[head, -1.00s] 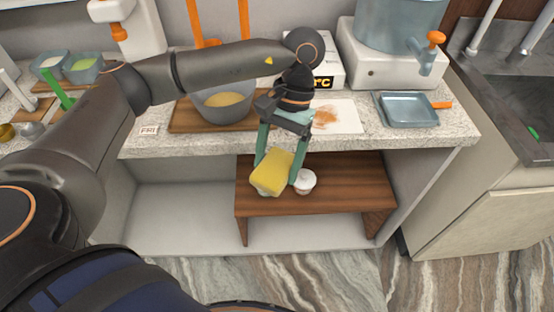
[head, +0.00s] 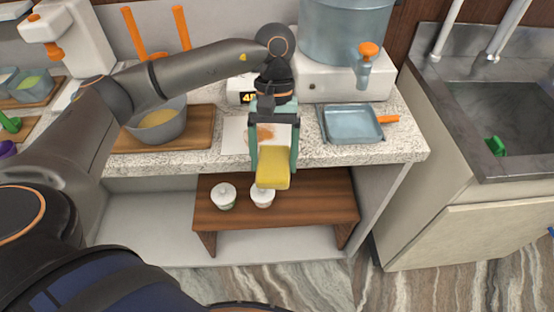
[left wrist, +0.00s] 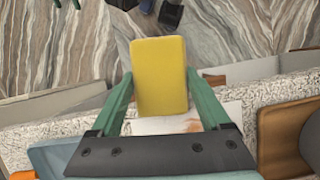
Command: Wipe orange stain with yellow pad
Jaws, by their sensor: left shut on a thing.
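My left gripper (head: 273,165) is shut on the yellow pad (head: 272,170). In the head view it holds the pad out in front of the counter's front edge, above the lower wooden shelf. The pad also fills the middle of the left wrist view (left wrist: 160,75), between the two green fingers. The orange stain (head: 266,133) is on a white sheet or board (head: 233,133) on the counter, behind the gripper and partly hidden by it. Part of the stain shows beyond the pad in the left wrist view (left wrist: 190,125). My right gripper is not in view.
A blue tray (head: 350,123) with an orange handle lies right of the white sheet. A grey bowl (head: 160,122) on a wooden board stands left. A dispenser (head: 345,75) stands behind. Two white-lidded cups (head: 223,196) stand on the wooden shelf (head: 310,205) below.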

